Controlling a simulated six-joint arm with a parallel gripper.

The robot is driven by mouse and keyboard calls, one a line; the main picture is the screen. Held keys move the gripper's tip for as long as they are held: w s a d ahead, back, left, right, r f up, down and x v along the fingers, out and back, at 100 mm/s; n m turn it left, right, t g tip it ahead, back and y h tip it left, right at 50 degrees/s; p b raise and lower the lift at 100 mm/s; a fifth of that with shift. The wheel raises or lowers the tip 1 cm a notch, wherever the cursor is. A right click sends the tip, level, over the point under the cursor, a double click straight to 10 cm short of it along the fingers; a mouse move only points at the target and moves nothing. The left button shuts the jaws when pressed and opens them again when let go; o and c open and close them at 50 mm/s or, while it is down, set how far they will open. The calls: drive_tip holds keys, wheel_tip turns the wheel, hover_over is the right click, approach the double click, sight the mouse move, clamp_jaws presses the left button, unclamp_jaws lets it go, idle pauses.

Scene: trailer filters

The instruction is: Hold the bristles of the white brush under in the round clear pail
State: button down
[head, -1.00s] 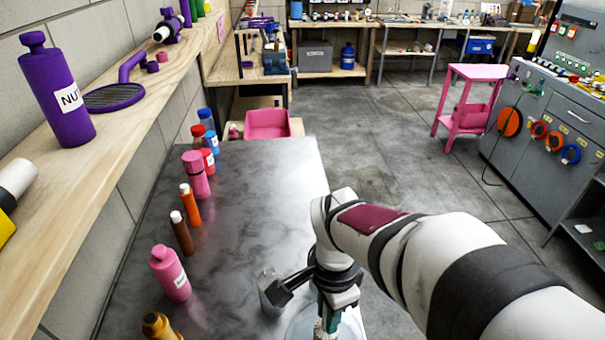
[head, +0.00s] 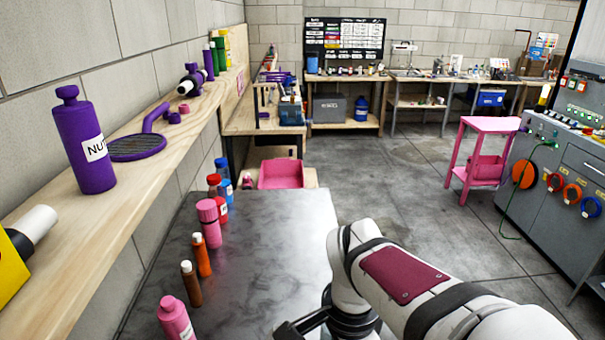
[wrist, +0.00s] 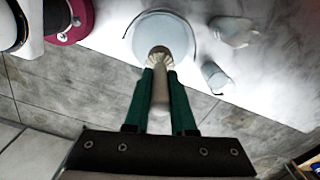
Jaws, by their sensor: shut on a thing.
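In the wrist view my gripper (wrist: 161,88) has its two green fingers closed on the handle of the white brush (wrist: 159,98). The fingers, brush and pail are out of that view.
Two clear vessels, one larger (wrist: 233,31) and one smaller (wrist: 216,78), stand right of the pail. Several bottles, including a pink one (head: 209,223), line the grey table's (head: 284,240) left side. The table's middle is clear. A pink bin (head: 281,175) sits beyond its far end.

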drive_tip(key=shift+r, duration=2.55)
